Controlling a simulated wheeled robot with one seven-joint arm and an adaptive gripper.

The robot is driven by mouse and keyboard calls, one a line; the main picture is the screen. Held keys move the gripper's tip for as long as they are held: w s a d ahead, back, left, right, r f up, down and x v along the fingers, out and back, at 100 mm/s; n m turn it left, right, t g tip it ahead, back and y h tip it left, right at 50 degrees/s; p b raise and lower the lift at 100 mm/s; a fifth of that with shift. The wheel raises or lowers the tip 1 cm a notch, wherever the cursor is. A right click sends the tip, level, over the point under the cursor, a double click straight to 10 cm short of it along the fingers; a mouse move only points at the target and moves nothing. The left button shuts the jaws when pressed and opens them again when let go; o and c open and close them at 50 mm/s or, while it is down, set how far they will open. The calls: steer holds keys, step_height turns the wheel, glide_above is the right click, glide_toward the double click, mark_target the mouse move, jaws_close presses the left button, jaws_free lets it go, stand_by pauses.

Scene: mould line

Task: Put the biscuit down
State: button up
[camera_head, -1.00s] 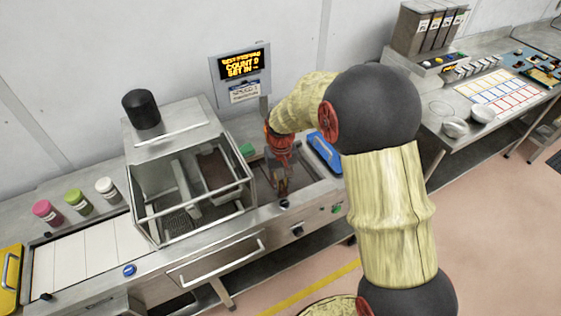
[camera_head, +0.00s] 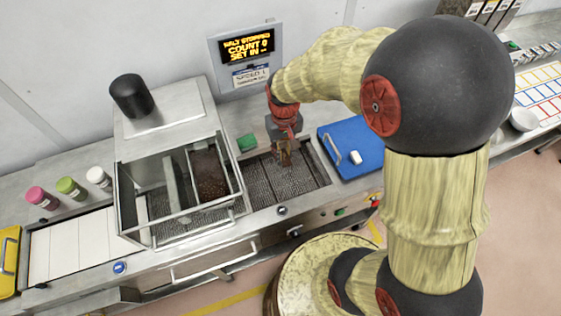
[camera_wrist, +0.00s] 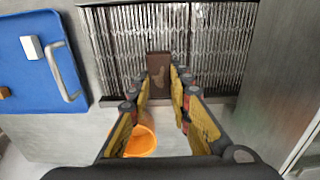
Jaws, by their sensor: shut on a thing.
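My gripper (camera_head: 285,148) is shut on a small brown biscuit (camera_wrist: 158,68) with a darker mark on its face. The biscuit sits between the fingertips (camera_wrist: 160,75) in the wrist view. In the head view it is a small brown shape under the gripper, partly covered by the fingers. It is over the wire mesh belt (camera_wrist: 222,50), which has bare mesh around it. I cannot tell whether the biscuit touches the mesh.
A blue tray (camera_head: 340,132) with a small white block lies right of the belt. A glass-sided machine (camera_head: 180,215) stands left. The display (camera_head: 246,46) reads count 0. An orange cup (camera_wrist: 141,140) shows in the wrist view.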

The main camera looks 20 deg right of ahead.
mark_target(283, 172)
step_height(283, 172, down, 9)
steer(key=shift+f+b, duration=0.15)
steer(key=shift+b, duration=0.5)
steer(key=shift+f, duration=0.1)
steer(key=shift+f, duration=0.15)
steer(key=o, duration=0.8)
steer(key=shift+c, duration=0.2)
